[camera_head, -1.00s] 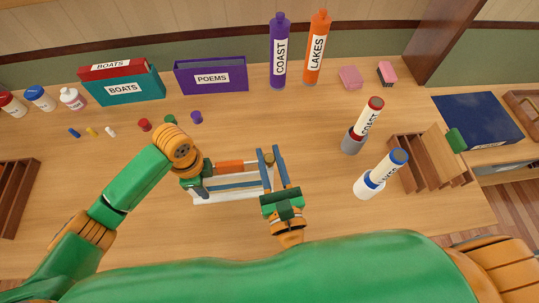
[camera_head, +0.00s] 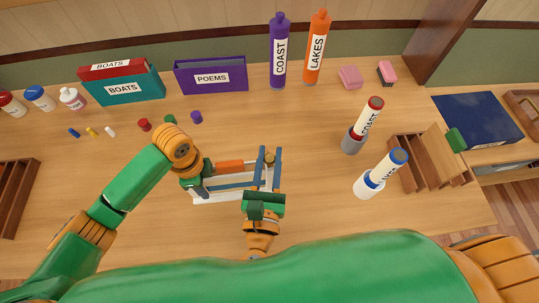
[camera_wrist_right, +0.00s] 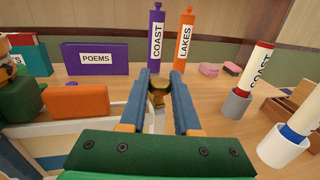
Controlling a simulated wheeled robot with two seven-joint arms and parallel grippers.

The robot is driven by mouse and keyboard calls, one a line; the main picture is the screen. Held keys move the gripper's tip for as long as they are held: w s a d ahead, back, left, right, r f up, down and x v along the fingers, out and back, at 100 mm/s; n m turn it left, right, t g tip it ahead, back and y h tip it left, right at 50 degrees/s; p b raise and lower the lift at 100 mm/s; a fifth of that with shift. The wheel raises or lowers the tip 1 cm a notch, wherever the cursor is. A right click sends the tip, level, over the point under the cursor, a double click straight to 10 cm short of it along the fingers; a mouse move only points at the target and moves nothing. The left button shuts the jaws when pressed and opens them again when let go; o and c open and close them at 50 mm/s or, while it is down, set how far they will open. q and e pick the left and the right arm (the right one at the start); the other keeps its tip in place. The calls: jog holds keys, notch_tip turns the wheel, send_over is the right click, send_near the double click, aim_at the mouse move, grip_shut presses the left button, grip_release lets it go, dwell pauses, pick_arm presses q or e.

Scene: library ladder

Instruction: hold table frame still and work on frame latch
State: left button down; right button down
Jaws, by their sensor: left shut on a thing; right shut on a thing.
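The table frame (camera_head: 235,197) is a low white and blue frame with an orange block on its far side, on the table in front of me. My left gripper (camera_head: 196,181) is at its left end, shut on the frame; its fingertips are mostly hidden. The frame latch, a brass knob (camera_wrist_right: 158,90), is at the frame's right end and also shows in the head view (camera_head: 269,157). My right gripper (camera_wrist_right: 160,84) has its two blue fingers on either side of the knob, shut on it.
Behind the frame stand a purple POEMS box (camera_head: 211,76), a purple COAST bottle (camera_head: 279,55) and an orange LAKES bottle (camera_head: 316,50). Right of it are a grey holder (camera_head: 352,142) and a white holder (camera_head: 368,187) with labelled tubes.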

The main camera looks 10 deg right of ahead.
jog(key=c, duration=0.6)
grip_release()
jog(key=shift+c, duration=0.2)
jog(key=v, duration=1.2)
